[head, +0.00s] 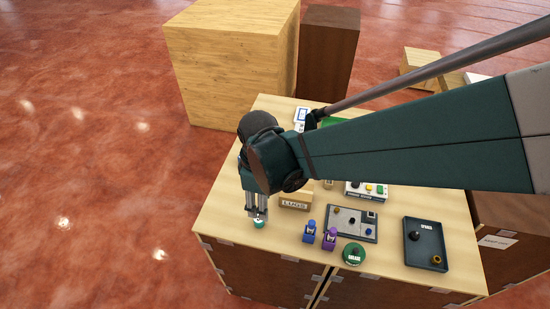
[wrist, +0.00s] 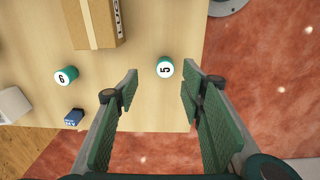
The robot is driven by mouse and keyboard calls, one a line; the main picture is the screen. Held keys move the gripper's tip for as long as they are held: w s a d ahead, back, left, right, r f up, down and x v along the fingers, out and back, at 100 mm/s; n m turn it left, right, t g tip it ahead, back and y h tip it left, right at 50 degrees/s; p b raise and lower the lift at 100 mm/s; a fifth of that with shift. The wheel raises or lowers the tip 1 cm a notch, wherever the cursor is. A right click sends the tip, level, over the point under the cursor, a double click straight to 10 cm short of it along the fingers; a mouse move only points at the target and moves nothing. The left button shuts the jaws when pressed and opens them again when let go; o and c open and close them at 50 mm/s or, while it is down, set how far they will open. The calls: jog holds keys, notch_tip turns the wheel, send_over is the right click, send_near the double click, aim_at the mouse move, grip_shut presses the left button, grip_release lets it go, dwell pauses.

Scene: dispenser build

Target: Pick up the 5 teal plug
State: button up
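The teal plug marked 5 (wrist: 165,68) stands on the wooden table in the wrist view, near the table edge. Its white top with the number faces the camera. My gripper (wrist: 160,86) is open, and the plug shows just beyond the gap between its fingertips, with nothing held. In the head view my gripper (head: 257,213) points down at the table's front left, right over a small teal plug (head: 259,223); its number cannot be read there. Whether the fingers touch the plug cannot be told.
A second teal plug, marked 6 (wrist: 66,76), stands to the left in the wrist view, near a small blue block (wrist: 73,117). A box labelled LUGS (head: 295,201) is right of my gripper. Blue (head: 310,231) and purple (head: 330,239) pieces stand further right.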

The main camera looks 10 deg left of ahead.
aim_at(259, 221)
jog(key=shift+s+a+f+n, duration=0.45)
jog(key=shift+a+f, duration=0.2)
jog(key=shift+a, duration=0.1)
jog(key=shift+f, duration=0.1)
jog(key=shift+f, duration=1.2)
jog(key=shift+f, duration=0.2)
jog(key=shift+d+f, duration=0.2)
jog(key=shift+f, duration=2.2)
jog(key=c, duration=1)
